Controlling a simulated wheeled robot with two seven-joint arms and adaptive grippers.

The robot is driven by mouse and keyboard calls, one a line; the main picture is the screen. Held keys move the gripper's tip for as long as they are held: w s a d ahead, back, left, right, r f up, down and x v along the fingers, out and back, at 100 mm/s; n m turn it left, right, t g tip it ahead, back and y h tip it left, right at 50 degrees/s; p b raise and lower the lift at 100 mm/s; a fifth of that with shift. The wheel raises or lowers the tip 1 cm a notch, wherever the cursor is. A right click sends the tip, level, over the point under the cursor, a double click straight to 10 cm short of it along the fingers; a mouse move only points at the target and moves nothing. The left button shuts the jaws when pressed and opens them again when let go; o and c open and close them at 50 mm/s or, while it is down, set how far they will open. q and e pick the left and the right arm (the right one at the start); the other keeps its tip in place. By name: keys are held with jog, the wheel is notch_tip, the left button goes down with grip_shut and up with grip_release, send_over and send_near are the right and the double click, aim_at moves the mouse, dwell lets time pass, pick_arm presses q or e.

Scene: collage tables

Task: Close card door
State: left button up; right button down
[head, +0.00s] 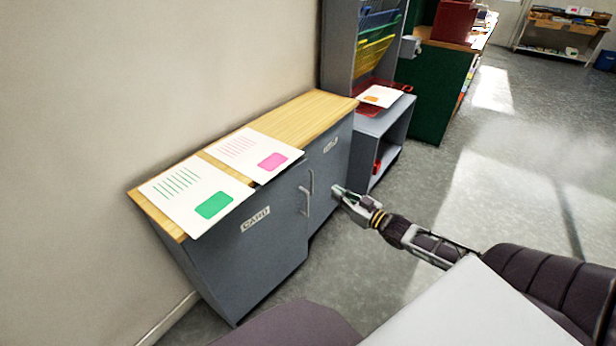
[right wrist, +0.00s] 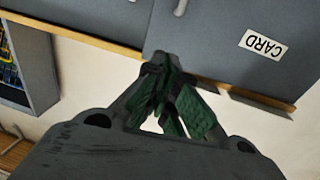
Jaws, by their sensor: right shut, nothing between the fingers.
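The card door (head: 250,251) is the left grey door of a low cabinet, with a CARD label and an upright handle (head: 302,201). Its free edge seems to stand slightly out from the neighbouring door (head: 331,163), so it looks a little ajar. It also shows upside down in the right wrist view (right wrist: 215,35). My right gripper (head: 338,190) is shut and empty, just right of the handles in the head view. In the right wrist view its fingers (right wrist: 165,66) lie near the card door's upper corner; I cannot tell whether they touch. My left gripper is not in view.
Two printed sheets, one green (head: 196,192) and one pink (head: 252,153), lie on the wooden top (head: 294,117). A grey shelf unit (head: 382,124) with a red tray stands beyond the cabinet. Open floor (head: 440,180) lies to the right.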

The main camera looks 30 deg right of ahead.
jog(key=shift+w, duration=0.15)
dwell(0.3)
jog(key=b, duration=0.3)
send_near(302, 173)
jog(key=shift+w, duration=0.9)
jog(key=shift+b+x, duration=0.4)
jog(key=shift+x, duration=1.05)
jog(key=shift+b+x, duration=0.4)
jog(key=shift+x, duration=0.75)
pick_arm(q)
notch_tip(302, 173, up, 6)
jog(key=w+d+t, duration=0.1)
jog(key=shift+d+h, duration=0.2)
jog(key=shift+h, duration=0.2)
pick_arm(e)
jog(key=shift+a, duration=0.15)
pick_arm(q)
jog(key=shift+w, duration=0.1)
